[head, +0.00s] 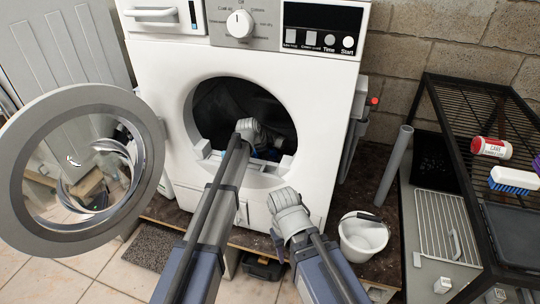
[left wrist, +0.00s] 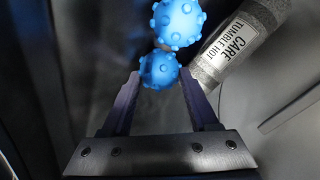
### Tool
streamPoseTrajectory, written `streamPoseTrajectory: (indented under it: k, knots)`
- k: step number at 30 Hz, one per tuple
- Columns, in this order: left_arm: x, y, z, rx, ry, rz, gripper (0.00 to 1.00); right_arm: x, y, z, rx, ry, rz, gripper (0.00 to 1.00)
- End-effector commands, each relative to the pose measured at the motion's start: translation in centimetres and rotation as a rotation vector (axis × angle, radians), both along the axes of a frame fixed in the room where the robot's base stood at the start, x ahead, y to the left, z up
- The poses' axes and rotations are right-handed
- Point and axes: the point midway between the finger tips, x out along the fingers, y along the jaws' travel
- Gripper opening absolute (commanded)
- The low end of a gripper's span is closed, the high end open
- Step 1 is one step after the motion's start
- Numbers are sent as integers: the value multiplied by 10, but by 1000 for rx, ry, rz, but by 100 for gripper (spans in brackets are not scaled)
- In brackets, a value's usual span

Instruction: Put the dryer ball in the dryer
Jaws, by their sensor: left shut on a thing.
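The dryer (head: 330,100) stands ahead with its round door (head: 20,190) swung open to the left. My left arm reaches into the drum opening. In the left wrist view my left gripper (left wrist: 159,76) is shut on a blue knobbly dryer ball (left wrist: 158,68) at its fingertips. A second blue knobbly shape (left wrist: 178,22) sits right beyond it; whether the two are joined I cannot tell. A little blue shows below the left wrist in the head view. My right gripper (head: 278,240) is outside, low before the dryer, its fingers mostly hidden by its wrist.
A grey rolled cloth (left wrist: 235,45) labelled "CARE TUMBLE HOT" lies in the drum beside the ball. A white bucket (head: 363,236) stands right of my right arm. A black rack (head: 455,150) at the right holds a bottle (head: 491,147) and a brush (head: 514,181).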

Motion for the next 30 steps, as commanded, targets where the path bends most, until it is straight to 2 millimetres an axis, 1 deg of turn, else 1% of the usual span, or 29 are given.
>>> streamPoseTrajectory:
  k: [6, 7, 14, 23, 26, 30]
  knots:
    - [0, 0, -5, 0, 0, 0, 0, 0, 0, -5, -1, 0, 0, 50]
    - [0, 0, -3, 0, 0, 0, 64, 0, 0, -3, -1, 0, 0, 50]
    - [0, 0, -2, 0, 0, 0, 90, 0, 0, -2, -1, 0, 0, 50]
    - [0, 0, -2, 0, 0, 0, 90, 0, 0, -2, 0, 0, 0, 50]
    - [0, 0, 2, 0, 0, 0, 90, 0, 0, 2, 0, 0, 0, 50]
    - [-5, 3, 12, 0, 0, 1, 90, 0, 0, 12, 1, 0, 0, 50]
